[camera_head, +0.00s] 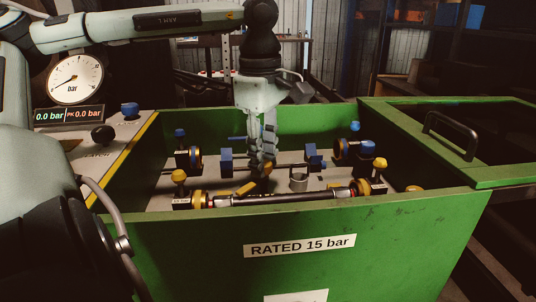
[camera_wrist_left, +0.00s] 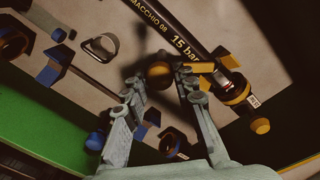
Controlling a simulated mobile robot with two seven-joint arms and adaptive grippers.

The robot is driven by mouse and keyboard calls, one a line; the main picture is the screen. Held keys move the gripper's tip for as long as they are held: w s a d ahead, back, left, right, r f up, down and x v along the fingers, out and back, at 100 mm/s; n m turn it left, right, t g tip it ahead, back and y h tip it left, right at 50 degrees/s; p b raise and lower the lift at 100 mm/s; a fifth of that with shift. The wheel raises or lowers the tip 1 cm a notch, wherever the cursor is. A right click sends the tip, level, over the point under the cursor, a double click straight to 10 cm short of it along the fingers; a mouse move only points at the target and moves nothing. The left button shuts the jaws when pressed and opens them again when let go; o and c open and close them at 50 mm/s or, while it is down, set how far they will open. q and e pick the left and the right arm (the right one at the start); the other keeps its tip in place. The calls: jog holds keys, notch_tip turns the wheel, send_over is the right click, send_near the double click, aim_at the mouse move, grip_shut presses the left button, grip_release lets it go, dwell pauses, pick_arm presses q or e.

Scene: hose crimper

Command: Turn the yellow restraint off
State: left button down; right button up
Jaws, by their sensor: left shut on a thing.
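The yellow restraint (camera_head: 247,188) shows in the head view as a short yellow lever beside the black hose (camera_head: 290,199), just inside the front wall of the green box. In the left wrist view its yellow bar (camera_wrist_left: 196,67) lies next to the hose (camera_wrist_left: 172,38), with a round yellow-brown knob (camera_wrist_left: 158,72) at its end. My left gripper (camera_head: 262,170) points down into the box from above. In the left wrist view its fingertips (camera_wrist_left: 162,90) are on either side of the knob, shut on the restraint. The exact contact is partly hidden. My right gripper is not in view.
The green box (camera_head: 300,240) has high walls around the fittings. A blue-knobbed restraint (camera_head: 227,160), a metal ring (camera_head: 298,181) and yellow-knobbed end fittings (camera_head: 379,165) stand close by. A pressure gauge (camera_head: 76,80) reading 0.0 bar stands at left. An open lid (camera_head: 450,135) is at right.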

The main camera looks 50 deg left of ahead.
pick_arm(q)
jog(key=m, duration=0.3)
jog(key=shift+r+m+p, duration=0.1)
jog(key=shift+m+p, duration=0.3)
jog(key=m+p, duration=0.1)
jog(key=m, duration=0.2)
jog(key=shift+m, duration=1.1)
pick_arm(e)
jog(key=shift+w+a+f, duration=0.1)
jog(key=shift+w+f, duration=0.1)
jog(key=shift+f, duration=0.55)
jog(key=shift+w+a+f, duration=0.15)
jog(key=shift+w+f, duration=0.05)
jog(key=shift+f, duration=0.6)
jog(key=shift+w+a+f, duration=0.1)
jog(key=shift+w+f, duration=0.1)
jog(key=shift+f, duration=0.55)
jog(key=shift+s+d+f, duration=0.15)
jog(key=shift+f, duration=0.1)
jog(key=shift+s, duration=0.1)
pick_arm(q)
jog(key=c, duration=1.2)
grip_release()
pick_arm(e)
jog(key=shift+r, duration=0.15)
